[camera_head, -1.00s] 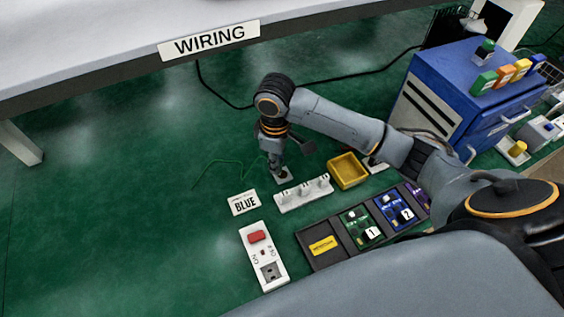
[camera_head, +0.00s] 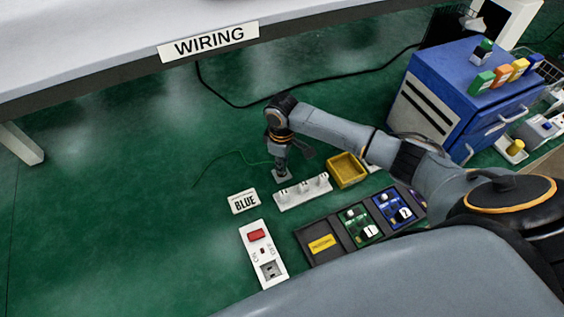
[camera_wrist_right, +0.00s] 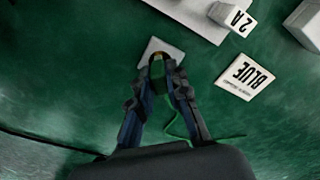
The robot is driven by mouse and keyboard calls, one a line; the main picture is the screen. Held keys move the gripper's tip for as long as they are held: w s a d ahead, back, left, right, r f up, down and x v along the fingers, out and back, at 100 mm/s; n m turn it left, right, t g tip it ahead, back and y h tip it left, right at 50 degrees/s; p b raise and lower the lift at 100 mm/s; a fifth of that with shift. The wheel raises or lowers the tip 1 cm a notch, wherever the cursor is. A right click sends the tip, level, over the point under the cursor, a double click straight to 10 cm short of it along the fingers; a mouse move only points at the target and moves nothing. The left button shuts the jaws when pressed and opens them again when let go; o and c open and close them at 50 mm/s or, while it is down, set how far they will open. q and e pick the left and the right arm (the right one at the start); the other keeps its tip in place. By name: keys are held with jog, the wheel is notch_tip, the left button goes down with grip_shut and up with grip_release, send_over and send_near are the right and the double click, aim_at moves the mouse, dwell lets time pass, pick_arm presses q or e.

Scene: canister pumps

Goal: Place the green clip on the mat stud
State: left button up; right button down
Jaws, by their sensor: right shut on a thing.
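My right gripper (camera_head: 281,172) points down at the floor mat beside the white strip with clips. In the right wrist view its fingertips (camera_wrist_right: 162,68) are shut on a small dark piece with a green wire (camera_wrist_right: 172,125) trailing from it, which I take as the green clip (camera_wrist_right: 157,68). The green wire also curves left across the floor in the head view (camera_head: 225,156). A small pale plate (camera_wrist_right: 150,50) lies just beyond the fingertips. The fingers hide most of the clip, and I cannot tell whether it touches the plate or a stud. My left gripper does not show.
A dark tray (camera_head: 338,236) holds green and blue boards. A blue cabinet (camera_head: 440,95) stands right. The floor at left is clear.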

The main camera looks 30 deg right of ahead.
jog(key=shift+f, duration=0.1)
jog(key=c, duration=1.3)
grip_release()
notch_tip(320, 180, up, 12)
jog(key=b, duration=0.1)
